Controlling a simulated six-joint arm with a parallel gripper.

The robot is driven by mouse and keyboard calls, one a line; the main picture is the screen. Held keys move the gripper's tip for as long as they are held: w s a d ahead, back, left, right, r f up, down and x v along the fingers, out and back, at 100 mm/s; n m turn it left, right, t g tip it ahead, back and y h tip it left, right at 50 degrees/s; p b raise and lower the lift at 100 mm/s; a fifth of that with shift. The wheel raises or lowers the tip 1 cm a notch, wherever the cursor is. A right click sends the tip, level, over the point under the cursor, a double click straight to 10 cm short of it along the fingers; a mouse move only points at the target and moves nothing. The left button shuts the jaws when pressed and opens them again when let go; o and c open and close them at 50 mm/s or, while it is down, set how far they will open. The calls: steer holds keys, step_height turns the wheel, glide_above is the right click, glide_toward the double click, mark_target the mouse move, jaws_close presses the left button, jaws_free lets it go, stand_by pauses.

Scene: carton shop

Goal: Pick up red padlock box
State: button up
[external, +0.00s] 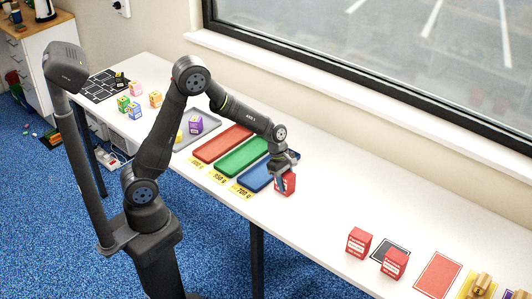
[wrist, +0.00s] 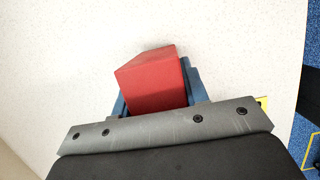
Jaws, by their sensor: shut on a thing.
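My gripper (external: 281,182) is over the white table, just beside the near right end of the blue tray (external: 262,173). It is shut on a red box (external: 289,184), which sits between the fingers. In the wrist view the red box (wrist: 152,80) shows between the two blue fingers (wrist: 158,98), slightly turned. Whether the box touches the table is hard to tell.
Red (external: 222,143) and green (external: 243,156) trays lie left of the blue one, with yellow labels in front. A grey tray (external: 183,138) holds a purple box (external: 196,123). A dark mat (external: 390,247) and red mat (external: 438,275) lie at right. Table between blue tray and red boxes is clear.

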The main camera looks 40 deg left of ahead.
mark_target(287, 174)
steer(key=shift+r, duration=0.15)
step_height(287, 174, up, 4)
steer(key=shift+s+d+r, duration=0.15)
steer(key=s+d+r, duration=0.5)
steer(key=s+r, duration=0.1)
steer(key=s, duration=0.3)
steer(key=w+d+n+t, duration=0.1)
steer(key=w+d+n, duration=0.5)
steer(key=d, duration=0.9)
steer(key=shift+m+t, duration=0.3)
steer(key=shift+m, duration=0.2)
steer(key=w+a+f, duration=0.1)
steer(key=w+f, duration=0.1)
steer(key=w, duration=0.1)
steer(key=w+a+f, duration=0.2)
steer(key=w, duration=0.2)
steer(key=w+a+f, duration=0.1)
steer(key=w+f, duration=0.1)
steer(key=w, duration=0.2)
steer(key=shift+w+a+f, duration=0.15)
steer(key=shift+w, duration=0.1)
steer(key=shift+f, duration=2)
